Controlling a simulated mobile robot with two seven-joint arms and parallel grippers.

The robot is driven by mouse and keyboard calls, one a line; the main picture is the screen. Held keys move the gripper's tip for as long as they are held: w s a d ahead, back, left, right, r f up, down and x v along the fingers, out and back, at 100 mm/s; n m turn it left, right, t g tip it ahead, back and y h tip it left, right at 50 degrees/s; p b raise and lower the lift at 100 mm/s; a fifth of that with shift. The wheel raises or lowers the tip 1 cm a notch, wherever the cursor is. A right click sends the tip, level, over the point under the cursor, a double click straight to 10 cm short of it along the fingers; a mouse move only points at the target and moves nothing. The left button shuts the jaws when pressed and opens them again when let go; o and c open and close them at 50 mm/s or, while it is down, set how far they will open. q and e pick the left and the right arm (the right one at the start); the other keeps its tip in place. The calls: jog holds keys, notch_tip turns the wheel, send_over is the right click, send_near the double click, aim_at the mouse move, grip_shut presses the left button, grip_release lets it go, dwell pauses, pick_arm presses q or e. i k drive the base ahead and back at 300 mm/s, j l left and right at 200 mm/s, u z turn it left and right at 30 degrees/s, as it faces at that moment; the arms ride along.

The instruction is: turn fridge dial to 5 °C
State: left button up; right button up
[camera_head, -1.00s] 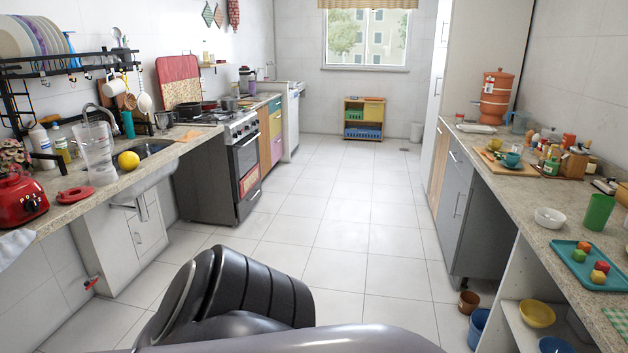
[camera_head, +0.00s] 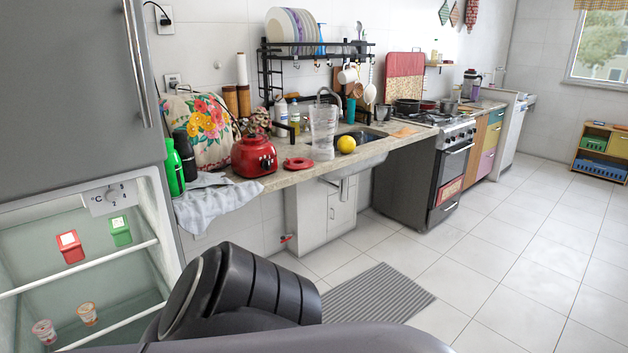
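The fridge (camera_head: 70,80) stands at the far left, with a grey upper door and its lit lower compartment open to view. A white control box with the fridge dial (camera_head: 110,197) sits at the top right of that compartment. Its markings show "°C" and a few numbers, including a 4; the dial's setting is too small to read. Neither gripper shows. Only dark parts of my own body fill the bottom middle.
In the fridge are a red box (camera_head: 70,247), a green box (camera_head: 120,231) and two small cups (camera_head: 87,314). A counter (camera_head: 290,178) with a red blender base (camera_head: 254,157) runs right of it. A striped mat (camera_head: 377,307) lies on otherwise clear floor.

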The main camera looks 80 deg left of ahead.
aim_at(112, 195)
jog(key=u, duration=3.95)
jog(key=l+z, duration=0.1)
jog(key=i+l, duration=0.05)
jog(key=l, duration=0.05)
